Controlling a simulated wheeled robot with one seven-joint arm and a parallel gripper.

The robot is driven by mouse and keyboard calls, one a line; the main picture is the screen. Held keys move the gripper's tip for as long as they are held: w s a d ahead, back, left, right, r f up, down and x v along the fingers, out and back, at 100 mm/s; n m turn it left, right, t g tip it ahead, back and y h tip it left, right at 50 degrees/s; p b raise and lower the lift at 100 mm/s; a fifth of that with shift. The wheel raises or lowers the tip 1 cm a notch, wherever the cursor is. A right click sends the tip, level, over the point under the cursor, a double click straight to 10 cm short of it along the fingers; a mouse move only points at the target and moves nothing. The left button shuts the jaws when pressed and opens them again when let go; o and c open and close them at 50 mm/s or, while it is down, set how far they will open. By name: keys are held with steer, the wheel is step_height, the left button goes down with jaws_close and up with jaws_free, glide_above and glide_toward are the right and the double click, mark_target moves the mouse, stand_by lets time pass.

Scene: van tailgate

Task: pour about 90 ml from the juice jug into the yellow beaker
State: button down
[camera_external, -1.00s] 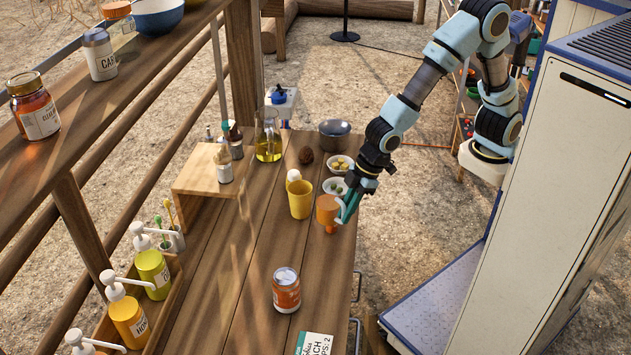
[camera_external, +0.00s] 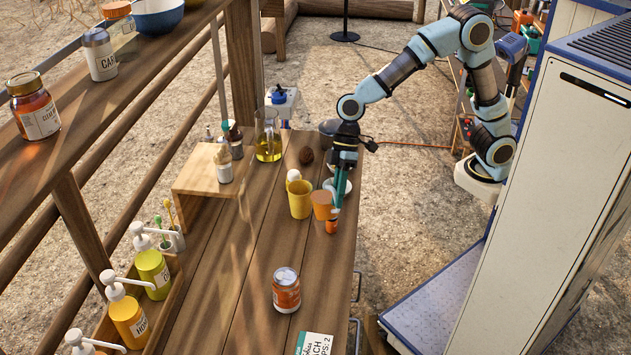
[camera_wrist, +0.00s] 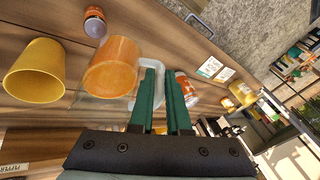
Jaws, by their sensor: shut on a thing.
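The juice jug (camera_external: 322,206) is clear with orange juice inside. It is just right of the yellow beaker (camera_external: 300,200) on the wooden table. My gripper (camera_external: 337,208) reaches down at the jug's right side. In the wrist view my gripper's green fingers (camera_wrist: 166,75) are shut on the jug's clear handle. The jug (camera_wrist: 110,68) looks upright or nearly so there; I cannot tell whether it touches the table. The yellow beaker (camera_wrist: 36,72) stands upright to its left, with a narrow gap. The beaker's inside is not clearly visible.
A small orange bottle (camera_external: 331,227) stands close in front of the jug. A white egg-like top (camera_external: 293,176) shows behind the beaker. An oil flask (camera_external: 268,145), a dark round thing (camera_external: 306,155) and a bowl are farther back.

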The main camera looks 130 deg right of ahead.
mark_target(326, 183)
steer(key=shift+d+f+y, duration=0.1)
steer(key=shift+d+y, duration=0.3)
steer(key=shift+d, duration=0.1)
steer(key=shift+d+r+m+y+p, duration=0.3)
steer(key=shift+d+r+y+p, duration=0.6)
steer(key=shift+d+r, duration=0.2)
steer(key=shift+f+y, duration=0.15)
steer(key=shift+y, duration=0.15)
steer(key=shift+d+t+y, duration=0.3)
steer(key=shift+d+y, duration=0.2)
steer(key=shift+y, duration=0.1)
steer(key=shift+d+m+y+p, duration=0.4)
steer(key=shift+y+p, duration=0.2)
steer(key=shift+y, duration=0.1)
steer(key=shift+d+p, duration=0.1)
steer(key=shift+p, duration=0.2)
steer(key=shift+s+d+r+m+t+y+p, duration=0.1)
steer(key=shift+d+r+m+t+y+p, duration=0.2)
steer(key=shift+d+r+y+p, duration=0.75)
steer(key=shift+a+f, duration=0.15)
steer(key=shift+f, duration=0.05)
